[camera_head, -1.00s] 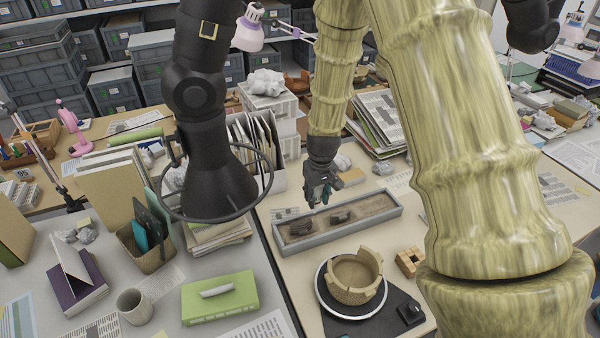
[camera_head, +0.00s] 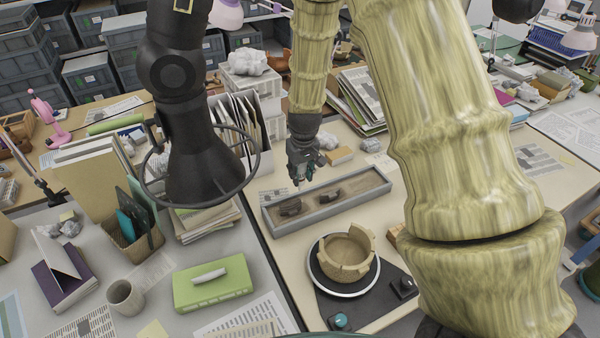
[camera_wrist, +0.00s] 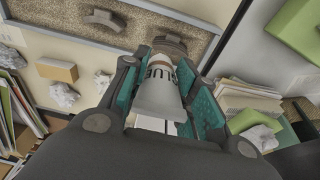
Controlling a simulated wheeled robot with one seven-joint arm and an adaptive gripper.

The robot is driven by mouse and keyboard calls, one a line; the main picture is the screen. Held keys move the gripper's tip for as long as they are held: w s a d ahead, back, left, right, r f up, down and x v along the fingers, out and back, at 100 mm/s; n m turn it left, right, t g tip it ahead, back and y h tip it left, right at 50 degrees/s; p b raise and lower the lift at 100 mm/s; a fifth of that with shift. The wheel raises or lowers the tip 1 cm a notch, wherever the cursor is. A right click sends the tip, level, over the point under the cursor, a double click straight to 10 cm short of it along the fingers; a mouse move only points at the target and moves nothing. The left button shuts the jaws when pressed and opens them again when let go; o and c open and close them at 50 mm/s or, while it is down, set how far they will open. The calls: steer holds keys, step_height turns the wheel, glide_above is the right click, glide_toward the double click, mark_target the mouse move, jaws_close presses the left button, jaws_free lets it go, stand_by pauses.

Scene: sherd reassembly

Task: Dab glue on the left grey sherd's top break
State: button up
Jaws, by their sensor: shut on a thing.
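The left grey sherd (camera_head: 290,207) lies in the sand of a long grey tray (camera_head: 270,229). It also shows in the wrist view (camera_wrist: 170,46), just past the glue tube's tip. My gripper (camera_head: 299,178) is above the tray, close over this sherd. In the wrist view its teal-padded fingers (camera_wrist: 160,92) are shut on a pale grey glue tube (camera_wrist: 157,98) with dark lettering. The tube points at the sherd; its tip overlaps the sherd's near edge, and I cannot tell whether they touch. A second grey sherd (camera_head: 330,196) lies to the right in the tray.
A partly rebuilt tan pot (camera_head: 346,254) stands on a round turntable (camera_head: 318,276) in front of the tray. A green box (camera_head: 212,284) lies to the left. An upright file holder (camera_head: 263,155) with papers stands behind left of the tray.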

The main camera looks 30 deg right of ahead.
steer(key=shift+w+a+f+b, duration=0.95)
steer(key=shift+a+f+b, duration=1.4)
steer(key=shift+f, duration=1.1)
step_height(320, 180, up, 9)
steer(key=s+p, duration=0.2)
steer(key=p, duration=0.4)
steer(key=shift+f+p, duration=0.15)
steer(key=shift+p, duration=0.15)
stand_by(0.9)
steer(key=shift+a, duration=0.1)
stand_by(0.6)
